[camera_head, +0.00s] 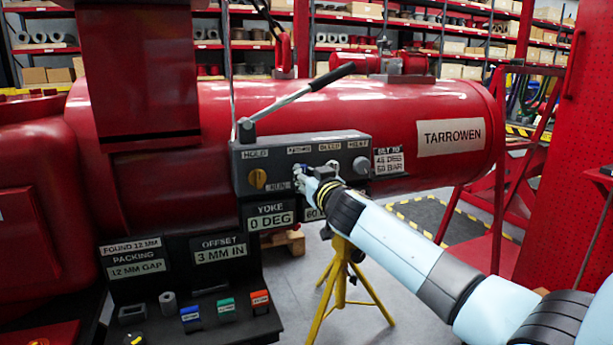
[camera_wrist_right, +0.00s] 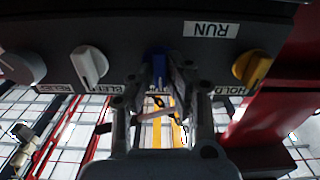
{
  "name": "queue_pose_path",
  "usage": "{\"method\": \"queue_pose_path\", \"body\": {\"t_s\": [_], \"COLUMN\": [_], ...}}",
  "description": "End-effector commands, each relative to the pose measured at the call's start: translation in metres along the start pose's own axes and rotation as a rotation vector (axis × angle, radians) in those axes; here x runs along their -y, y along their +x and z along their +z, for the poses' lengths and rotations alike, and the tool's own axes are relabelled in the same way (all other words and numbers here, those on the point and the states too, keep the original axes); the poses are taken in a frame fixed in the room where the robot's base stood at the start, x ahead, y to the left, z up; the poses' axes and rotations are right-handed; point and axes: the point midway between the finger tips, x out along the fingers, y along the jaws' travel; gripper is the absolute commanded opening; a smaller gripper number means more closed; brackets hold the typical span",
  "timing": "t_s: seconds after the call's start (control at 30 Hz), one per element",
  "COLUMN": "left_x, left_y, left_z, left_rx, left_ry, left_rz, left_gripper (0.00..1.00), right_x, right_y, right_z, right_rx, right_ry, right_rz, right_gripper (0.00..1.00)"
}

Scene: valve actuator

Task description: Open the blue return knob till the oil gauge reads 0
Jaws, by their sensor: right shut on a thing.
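The blue knob (camera_wrist_right: 158,65) sits on the underside-up face of the control box in the right wrist view, which shows the box inverted. My right gripper (camera_wrist_right: 157,80) is shut on it, a finger on each side. In the head view my right gripper (camera_head: 303,180) is at the front of the dark control box (camera_head: 240,160) and largely hides the knob. A readout plate beginning with 60 (camera_head: 313,214) is partly covered by my arm; its label and unit are not readable. My left gripper is not in view.
A yellow knob (camera_wrist_right: 252,67) and a white knob (camera_wrist_right: 90,65) flank the blue one. A grey knob (camera_head: 361,165) is farther along. A lever with a black grip (camera_head: 332,76) rises above the box. The yoke plate (camera_head: 271,217) reads 0 DEG.

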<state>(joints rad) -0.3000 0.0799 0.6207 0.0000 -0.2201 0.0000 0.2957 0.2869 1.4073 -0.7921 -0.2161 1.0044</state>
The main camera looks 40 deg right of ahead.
Motion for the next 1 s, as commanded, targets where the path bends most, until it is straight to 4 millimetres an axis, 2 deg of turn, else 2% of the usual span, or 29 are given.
{"method": "queue_pose_path", "body": {"t_s": [0.27,1.0], "left_x": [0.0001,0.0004], "left_y": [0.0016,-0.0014], "left_z": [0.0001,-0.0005], "left_rx": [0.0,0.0], "left_ry": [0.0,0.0], "left_rz": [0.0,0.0], "left_gripper": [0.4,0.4], "right_x": [0.0009,0.0037], "right_y": [-0.0001,-0.0003], "right_z": [0.0009,0.0019], "right_rx": [0.001,0.001], "right_ry": [-0.186,-0.888], "right_rz": [0.0,-0.001], "right_gripper": [0.0,0.0]}}
